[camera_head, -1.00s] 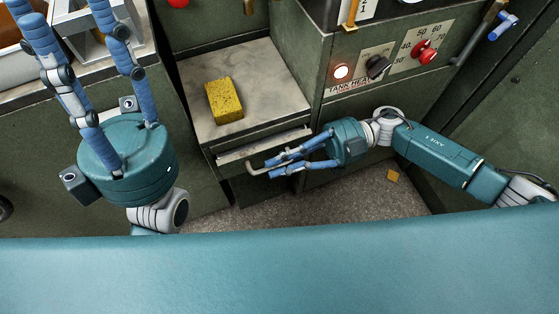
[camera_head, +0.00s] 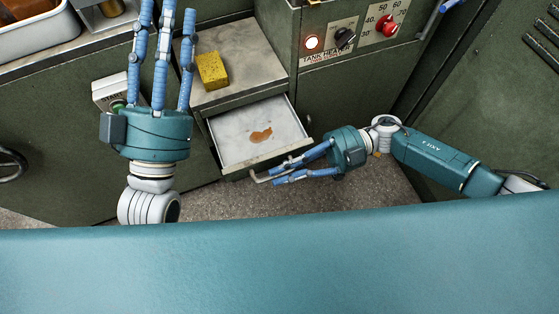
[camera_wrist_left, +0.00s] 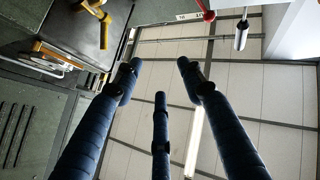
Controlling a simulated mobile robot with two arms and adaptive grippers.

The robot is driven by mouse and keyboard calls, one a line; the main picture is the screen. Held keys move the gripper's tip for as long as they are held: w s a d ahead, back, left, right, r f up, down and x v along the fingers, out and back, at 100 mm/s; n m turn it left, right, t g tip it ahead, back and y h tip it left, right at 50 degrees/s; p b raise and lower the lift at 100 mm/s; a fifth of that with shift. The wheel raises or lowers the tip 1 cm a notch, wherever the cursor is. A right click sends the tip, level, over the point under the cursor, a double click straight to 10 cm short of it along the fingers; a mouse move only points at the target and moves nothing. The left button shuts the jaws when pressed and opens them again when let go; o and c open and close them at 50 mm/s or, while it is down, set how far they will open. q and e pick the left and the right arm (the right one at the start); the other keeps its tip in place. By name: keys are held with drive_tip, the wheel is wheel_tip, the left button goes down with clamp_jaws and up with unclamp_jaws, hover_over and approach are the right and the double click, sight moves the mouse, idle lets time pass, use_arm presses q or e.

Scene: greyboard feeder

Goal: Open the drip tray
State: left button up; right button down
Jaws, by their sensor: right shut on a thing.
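The drip tray (camera_head: 232,138) is a drawer with a pale inside, pulled out of the green cabinet below the metal top. A brown stain (camera_head: 261,135) lies on its floor. My right gripper (camera_head: 265,179) comes from the right and is shut on the tray's bar handle (camera_head: 262,177) at the tray's front. My left gripper (camera_head: 164,15) is raised on the left with its fingers spread, open and empty. Its fingers also show in the left wrist view (camera_wrist_left: 160,85), pointing at the ceiling, with nothing between them.
A yellow sponge (camera_head: 212,71) lies on the metal top (camera_head: 255,55) above the tray. A panel with a lit white button (camera_head: 312,42), a black knob (camera_head: 345,38) and a red knob (camera_head: 386,25) is at the right. Speckled floor (camera_head: 250,200) is clear below the tray.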

use_arm(q)
wheel_tip(320, 180, down, 16)
drive_tip(key=w+g+y+p, duration=0.2)
drive_tip(key=w+g, duration=0.1)
drive_tip(key=g, duration=0.5)
drive_tip(key=shift+a+r+y+p, duration=0.15)
drive_tip(key=shift+a+y+p, duration=0.15)
drive_tip(key=shift+a+y, duration=0.1)
use_arm(e)
drive_tip(key=shift+s+d+r, duration=0.1)
drive_tip(key=shift+s+d, duration=0.2)
drive_tip(key=shift+s, duration=0.5)
drive_tip(key=shift+s+d+r, duration=0.1)
drive_tip(key=shift+s+d, duration=0.2)
drive_tip(key=shift+s, duration=0.5)
drive_tip(key=shift+s+d, duration=0.3)
drive_tip(key=shift+s, duration=0.5)
drive_tip(key=c, duration=2)
unclamp_jaws()
use_arm(q)
drive_tip(key=shift+d, duration=0.1)
use_arm(e)
drive_tip(key=shift+o, duration=0.7)
drive_tip(key=shift+s+f, duration=0.1)
drive_tip(key=v, duration=1.2)
